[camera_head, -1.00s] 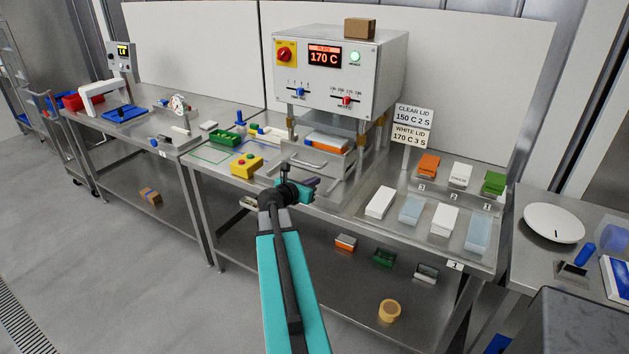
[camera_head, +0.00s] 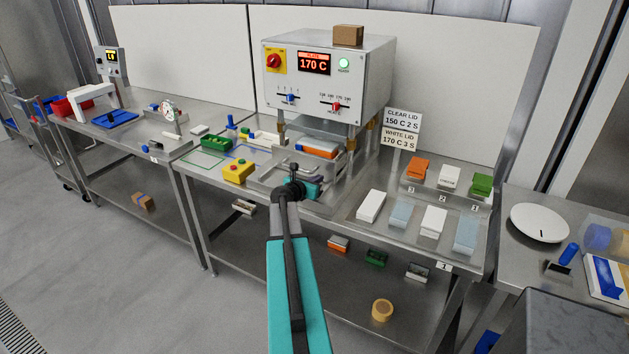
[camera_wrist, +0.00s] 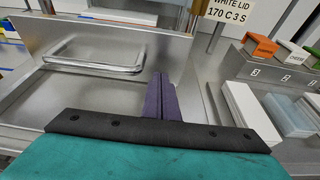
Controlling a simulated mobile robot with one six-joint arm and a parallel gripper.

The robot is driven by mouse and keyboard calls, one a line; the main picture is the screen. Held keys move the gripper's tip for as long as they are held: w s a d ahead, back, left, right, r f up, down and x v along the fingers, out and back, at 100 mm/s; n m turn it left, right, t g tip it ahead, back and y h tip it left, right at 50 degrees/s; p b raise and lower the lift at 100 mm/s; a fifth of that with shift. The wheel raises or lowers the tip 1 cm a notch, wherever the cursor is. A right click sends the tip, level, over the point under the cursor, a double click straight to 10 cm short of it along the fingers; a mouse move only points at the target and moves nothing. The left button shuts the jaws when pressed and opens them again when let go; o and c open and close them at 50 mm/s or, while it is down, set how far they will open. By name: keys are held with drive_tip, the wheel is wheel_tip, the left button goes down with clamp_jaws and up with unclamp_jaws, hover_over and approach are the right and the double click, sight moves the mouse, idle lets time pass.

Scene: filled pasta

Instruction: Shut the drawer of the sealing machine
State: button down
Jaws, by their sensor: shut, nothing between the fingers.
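The sealing machine (camera_head: 326,75) stands on the steel bench and its display reads 170 C. Its drawer (camera_wrist: 110,30) has an upright steel front with a bar handle (camera_wrist: 95,55), which fills the upper left of the wrist view. How far out the drawer stands is hard to tell. An orange and white tray (camera_head: 316,148) shows behind the front, under the press head. My gripper (camera_wrist: 160,76) is shut and empty, its purple fingers pointing at the right part of the drawer front, right of the handle. I cannot tell whether they touch it. My gripper also shows in the head view (camera_head: 319,179).
A yellow button box (camera_head: 238,172) stands left of the drawer. White and clear blue lid stacks (camera_head: 371,206) stand on the right, below a lid sign (camera_head: 401,130). Bare steel lies before the drawer.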

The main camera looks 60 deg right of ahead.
sight(330, 164)
drive_tip(key=shift+d+p, duration=0.45)
drive_tip(key=shift+d, duration=0.75)
drive_tip(key=shift+d, duration=0.1)
drive_tip(key=d, duration=0.8)
drive_tip(key=shift+d, duration=0.1)
drive_tip(key=shift+d+r+p, duration=0.15)
drive_tip(key=shift+r+p, duration=0.1)
drive_tip(key=shift+p, duration=0.05)
